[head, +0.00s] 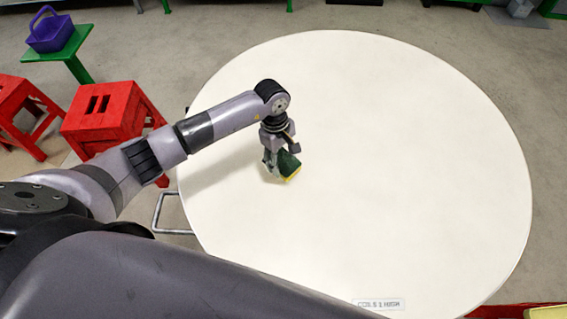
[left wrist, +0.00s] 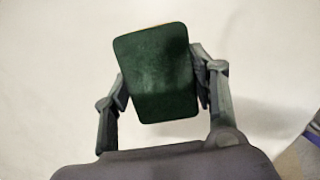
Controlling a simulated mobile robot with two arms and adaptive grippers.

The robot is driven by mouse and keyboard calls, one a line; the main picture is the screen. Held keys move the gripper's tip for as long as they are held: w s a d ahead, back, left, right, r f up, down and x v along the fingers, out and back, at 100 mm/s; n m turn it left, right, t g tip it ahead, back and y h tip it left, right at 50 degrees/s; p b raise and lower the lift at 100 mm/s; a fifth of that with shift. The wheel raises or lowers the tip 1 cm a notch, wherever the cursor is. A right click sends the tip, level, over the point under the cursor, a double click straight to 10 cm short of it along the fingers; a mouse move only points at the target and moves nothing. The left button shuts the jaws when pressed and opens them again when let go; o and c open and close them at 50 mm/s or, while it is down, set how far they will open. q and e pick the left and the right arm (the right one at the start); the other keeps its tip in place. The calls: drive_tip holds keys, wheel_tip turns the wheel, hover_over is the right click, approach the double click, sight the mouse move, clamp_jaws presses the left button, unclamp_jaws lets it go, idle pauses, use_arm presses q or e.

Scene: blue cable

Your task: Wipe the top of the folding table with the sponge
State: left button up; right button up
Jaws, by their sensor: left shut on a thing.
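The folding table (head: 400,150) is a large round white top that fills the middle and right of the head view. Its surface (left wrist: 50,60) also fills most of the left wrist view. The sponge (head: 289,164) is green with a yellow side. My left gripper (head: 277,165) is shut on it over the left-middle part of the table. In the left wrist view the sponge's green face (left wrist: 158,75) shows between the two fingers of my left gripper (left wrist: 160,85), tilted slightly. I cannot tell whether the sponge touches the tabletop. My right gripper is not in view.
Two red stools (head: 104,115) stand left of the table. A green stool (head: 62,45) with a purple basket (head: 50,32) on it stands at the far left. A metal bar (head: 160,213) sticks out at the table's left edge. The tabletop is otherwise clear, apart from a label (head: 379,304).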

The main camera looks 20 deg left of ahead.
use_arm(q)
drive_tip(key=shift+w+r+p, duration=0.1)
drive_tip(key=shift+r+p, duration=0.2)
drive_tip(key=shift+r, duration=1.15)
